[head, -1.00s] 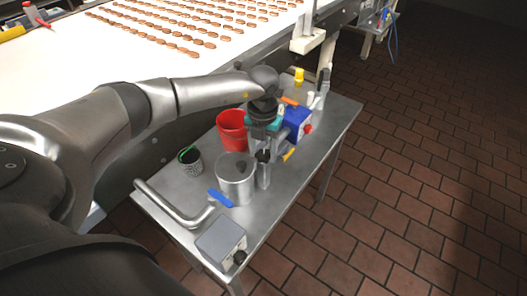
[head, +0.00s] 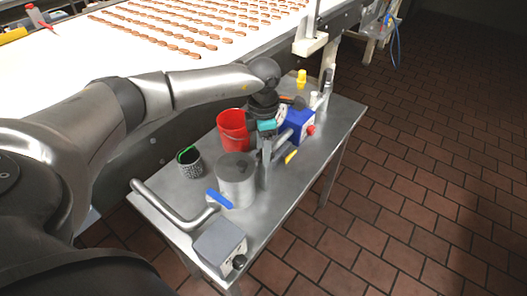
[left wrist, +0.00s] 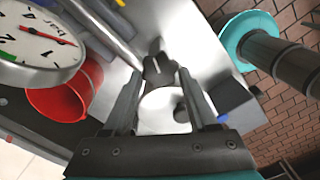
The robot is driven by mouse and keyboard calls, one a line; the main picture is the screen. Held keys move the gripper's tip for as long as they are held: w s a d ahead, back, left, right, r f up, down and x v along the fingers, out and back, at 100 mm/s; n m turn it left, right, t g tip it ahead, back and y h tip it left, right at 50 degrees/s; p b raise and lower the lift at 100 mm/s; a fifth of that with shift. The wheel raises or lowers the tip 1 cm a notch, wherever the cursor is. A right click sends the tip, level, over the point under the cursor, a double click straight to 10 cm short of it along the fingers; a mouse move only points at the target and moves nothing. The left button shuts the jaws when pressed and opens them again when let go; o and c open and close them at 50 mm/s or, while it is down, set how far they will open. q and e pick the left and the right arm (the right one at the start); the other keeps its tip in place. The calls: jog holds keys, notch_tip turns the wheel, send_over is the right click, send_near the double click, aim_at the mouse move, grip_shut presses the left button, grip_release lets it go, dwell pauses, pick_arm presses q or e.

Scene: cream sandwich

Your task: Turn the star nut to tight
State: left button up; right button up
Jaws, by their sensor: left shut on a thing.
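The star nut is a dark knob with several lobes, seen between my left fingertips in the left wrist view (left wrist: 158,69). In the head view my left gripper (head: 266,142) reaches down to the top of a metal post on the steel cart (head: 312,158). Its fingers (left wrist: 158,76) are around the nut and shut on it. The gripper and wrist hide most of the nut in the head view, so its turned angle cannot be told. My right gripper is in neither view now.
A bent pipe (head: 170,212) lies along the cart's front. A pressure gauge (left wrist: 38,38) is close to the gripper.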

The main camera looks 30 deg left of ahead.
pick_arm(q)
jog(key=m+b, duration=0.1)
jog(key=m, duration=0.2)
jog(key=shift+w+m, duration=0.15)
jog(key=shift+m, duration=0.25)
jog(key=m+b, duration=0.1)
jog(key=m, duration=0.2)
jog(key=shift+m+b, duration=0.3)
jog(key=shift+b, duration=0.05)
jog(key=m+b, duration=0.2)
jog(key=m, duration=0.3)
jog(key=shift+w+m, duration=0.15)
jog(key=shift+m, duration=0.45)
jog(key=o, duration=1.4)
jog(key=shift+r, duration=0.15)
notch_tip(320, 180, up, 15)
jog(key=shift+r+p, duration=0.1)
jog(key=shift+p, duration=0.55)
